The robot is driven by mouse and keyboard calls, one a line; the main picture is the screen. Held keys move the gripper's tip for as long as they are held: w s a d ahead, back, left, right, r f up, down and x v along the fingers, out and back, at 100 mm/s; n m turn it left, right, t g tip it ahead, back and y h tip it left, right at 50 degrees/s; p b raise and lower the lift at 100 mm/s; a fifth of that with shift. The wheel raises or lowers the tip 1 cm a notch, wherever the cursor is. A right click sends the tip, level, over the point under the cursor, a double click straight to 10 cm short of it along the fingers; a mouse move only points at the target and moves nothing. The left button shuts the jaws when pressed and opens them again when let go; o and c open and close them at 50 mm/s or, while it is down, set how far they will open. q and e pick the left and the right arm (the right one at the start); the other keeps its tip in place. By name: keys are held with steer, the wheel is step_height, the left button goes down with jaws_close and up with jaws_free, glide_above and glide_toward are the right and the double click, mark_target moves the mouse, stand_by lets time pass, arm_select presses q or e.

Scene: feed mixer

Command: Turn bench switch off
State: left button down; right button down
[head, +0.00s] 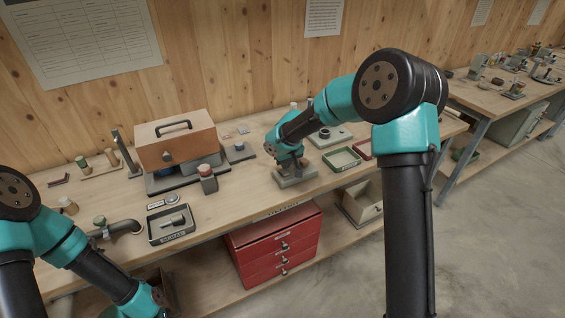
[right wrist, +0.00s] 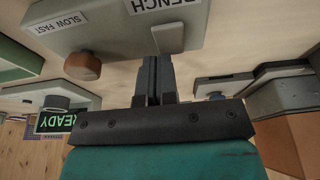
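The bench switch is a pale grey paddle (right wrist: 169,38) beside the "BENCH" label on a grey control box (right wrist: 110,28), seen in the right wrist view. The box also shows in the head view (head: 296,181). My right gripper (right wrist: 157,62) has its fingers together, with the tips right at the paddle's edge; I cannot tell whether they touch it. In the head view, the right gripper (head: 291,163) is above the box and hides the switch. My left gripper (head: 160,297) is low at the bottom edge, partly cut off; its fingers are unclear.
The same box carries a brown knob (right wrist: 82,65) by a "SLOW FAST" label. A "READY" sign (right wrist: 56,122) is nearby. A green tray (head: 343,159) lies right of the box. A brown-topped machine (head: 176,140) and a dark tray (head: 171,226) are to the left.

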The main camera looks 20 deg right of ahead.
mark_target(287, 172)
steer(key=shift+s+d+r, duration=0.1)
steer(key=shift+s+r, duration=0.05)
steer(key=shift+s, duration=0.6)
steer(key=shift+w+r, duration=0.1)
steer(key=shift+r, duration=0.4)
step_height(287, 172, up, 13)
stand_by(0.4)
